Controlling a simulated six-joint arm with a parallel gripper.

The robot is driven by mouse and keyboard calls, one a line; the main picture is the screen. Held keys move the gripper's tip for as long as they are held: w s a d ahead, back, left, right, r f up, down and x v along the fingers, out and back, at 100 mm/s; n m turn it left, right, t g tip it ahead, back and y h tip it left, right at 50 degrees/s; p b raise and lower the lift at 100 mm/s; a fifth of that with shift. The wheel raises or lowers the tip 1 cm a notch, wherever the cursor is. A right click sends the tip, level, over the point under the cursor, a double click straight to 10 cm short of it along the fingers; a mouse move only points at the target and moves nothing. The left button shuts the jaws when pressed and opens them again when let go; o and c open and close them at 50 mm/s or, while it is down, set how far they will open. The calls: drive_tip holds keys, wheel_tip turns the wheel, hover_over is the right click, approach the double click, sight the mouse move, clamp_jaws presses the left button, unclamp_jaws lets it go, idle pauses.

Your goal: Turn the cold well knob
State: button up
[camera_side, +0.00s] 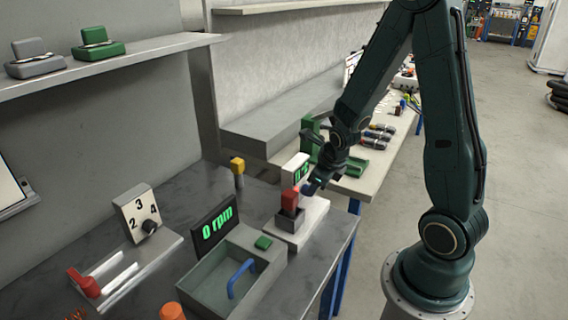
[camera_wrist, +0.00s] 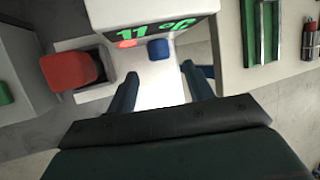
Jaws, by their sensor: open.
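The cold well is a white unit (camera_wrist: 122,12) with a green digital display (camera_wrist: 160,30) that reads about 11 °C in the wrist view. A small blue knob (camera_wrist: 158,49) sits at the display's lower edge, beside a red spot (camera_wrist: 128,43). A red-topped piece (camera_wrist: 70,70) stands in the unit's dark square well. My gripper (camera_wrist: 159,72) is open and empty, with its two fingers apart on either side of the line to the knob. In the side view my gripper (camera_side: 311,187) is low, close beside the red piece (camera_side: 289,200); the knob is not clear there.
Left of the unit are a grey open box (camera_side: 212,285) with a blue handle, a 0 rpm display (camera_side: 213,228) and a numbered dial (camera_side: 138,218). A yellow-topped post (camera_side: 237,166) stands behind. A second bench (camera_side: 350,185) holds green racks and tools.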

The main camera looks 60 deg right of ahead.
drive_tip(key=v, duration=0.8)
drive_tip(key=shift+s+r, duration=0.15)
drive_tip(key=shift+r, duration=0.1)
drive_tip(key=shift+a, duration=0.15)
idle(0.5)
drive_tip(key=d+n+y, duration=0.2)
drive_tip(key=d+n, duration=0.1)
drive_tip(key=n, duration=1.4)
drive_tip(key=d+n+y, duration=0.2)
drive_tip(key=d+n, duration=0.1)
drive_tip(key=n, duration=1.5)
drive_tip(key=shift+w+d+r+y, duration=0.25)
drive_tip(key=shift+w+y, duration=0.05)
drive_tip(key=shift+y, duration=0.1)
